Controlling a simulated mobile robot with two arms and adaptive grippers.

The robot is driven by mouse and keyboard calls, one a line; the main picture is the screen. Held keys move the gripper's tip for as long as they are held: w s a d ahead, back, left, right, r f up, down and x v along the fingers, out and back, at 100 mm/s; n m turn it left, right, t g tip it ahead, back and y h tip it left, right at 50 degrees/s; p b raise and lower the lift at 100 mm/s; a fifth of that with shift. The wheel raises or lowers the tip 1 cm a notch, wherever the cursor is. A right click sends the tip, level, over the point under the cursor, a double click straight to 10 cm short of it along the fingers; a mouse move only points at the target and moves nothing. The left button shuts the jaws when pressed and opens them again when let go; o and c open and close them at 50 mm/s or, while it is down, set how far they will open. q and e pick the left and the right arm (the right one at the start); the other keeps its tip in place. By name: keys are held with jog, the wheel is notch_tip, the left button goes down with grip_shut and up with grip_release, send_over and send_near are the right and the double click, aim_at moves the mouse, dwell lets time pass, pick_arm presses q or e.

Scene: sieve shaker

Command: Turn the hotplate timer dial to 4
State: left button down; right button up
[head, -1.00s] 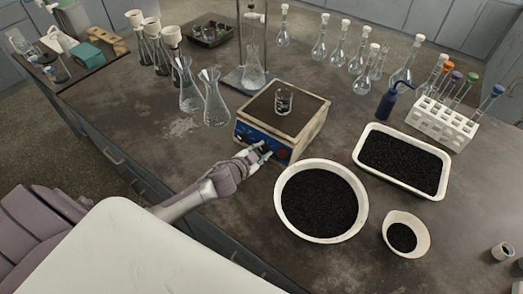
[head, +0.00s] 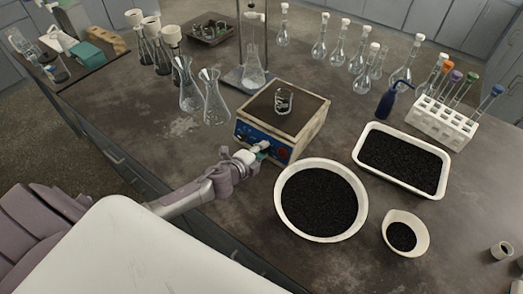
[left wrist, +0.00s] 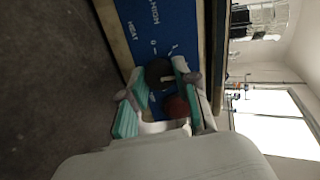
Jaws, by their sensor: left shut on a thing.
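The hotplate (head: 302,120) is a cream box with a dark top and a blue front panel (head: 255,133). In the left wrist view the blue panel (left wrist: 160,18) appears sideways, with white lettering including HEAT and a 0 mark. The black timer dial (left wrist: 158,72) sits between the fingertips of my left gripper (left wrist: 163,80), which is shut on it. In the head view my left gripper (head: 262,149) reaches the panel and hides the dial. A red round control (left wrist: 177,107) lies beside the dial. The dial's setting is not readable. My right gripper is not in view.
A small glass beaker (head: 283,101) stands on the hotplate. A white bowl of black grains (head: 281,212) stands close to the right of my left gripper. Glass flasks (head: 215,105) stand left of the hotplate. Bare bench lies in front of them.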

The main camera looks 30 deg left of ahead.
pick_arm(q)
jog(key=m, duration=0.4)
jog(key=shift+m, duration=0.4)
jog(key=m, duration=0.4)
jog(key=shift+m+p, duration=0.3)
jog(key=shift+p, duration=0.1)
jog(key=m+p, duration=0.1)
jog(key=m, duration=0.4)
jog(key=shift+s+f+m+p, duration=0.1)
jog(key=shift+m+p, duration=0.3)
jog(key=shift+m, duration=1)
jog(key=c, duration=0.8)
grip_release()
jog(key=shift+c, duration=0.2)
jog(key=shift+a, duration=0.1)
